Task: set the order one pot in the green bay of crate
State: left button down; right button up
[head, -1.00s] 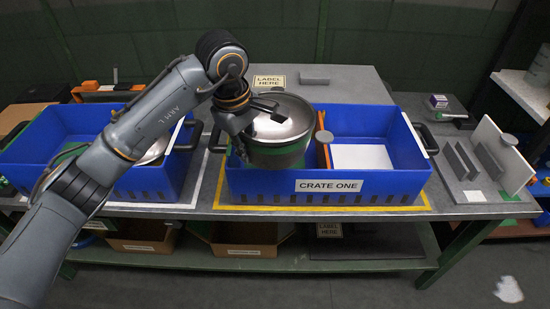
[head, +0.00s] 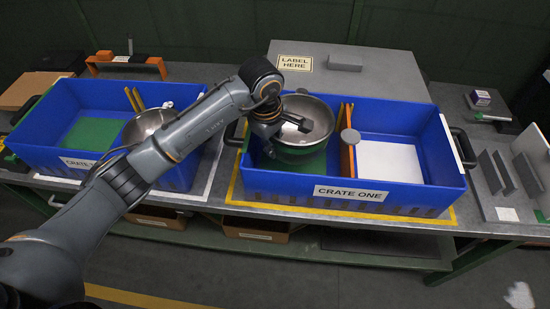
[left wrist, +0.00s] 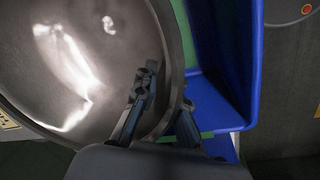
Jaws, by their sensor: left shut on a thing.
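A steel pot (head: 318,117) is inside the left, green-floored bay of the blue crate labelled CRATE ONE (head: 270,187). Green floor (head: 300,166) shows in front of it; I cannot tell whether its base touches the floor. My left gripper (head: 301,125) is shut on the pot's near-left rim. In the left wrist view the gripper (left wrist: 170,105) has one finger inside the pot (left wrist: 70,75) and one outside, close to the blue crate wall (left wrist: 240,60). My right gripper is not in view.
An orange divider (head: 347,158) with a grey round knob separates the pot from the white-floored bay (head: 390,161), which is empty. A second blue crate (head: 50,139) at left holds another metal pot (head: 146,122). A grey rack (head: 497,174) stands at right.

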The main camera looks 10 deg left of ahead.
pick_arm(q)
notch_tip(320, 180, down, 3)
jog(key=shift+w+f, duration=0.1)
jog(key=shift+f, duration=0.1)
notch_tip(320, 180, down, 3)
jog(key=shift+d+p, duration=0.1)
jog(key=shift+p, duration=0.55)
jog(key=shift+f, duration=0.3)
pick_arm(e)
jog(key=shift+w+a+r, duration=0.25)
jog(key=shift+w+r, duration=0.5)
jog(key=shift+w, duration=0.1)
pick_arm(q)
jog(key=c, duration=1.8)
grip_release()
jog(key=shift+f, duration=0.2)
jog(key=shift+c, duration=0.2)
jog(key=o, duration=0.4)
jog(key=shift+o, duration=0.2)
jog(key=shift+r, duration=0.1)
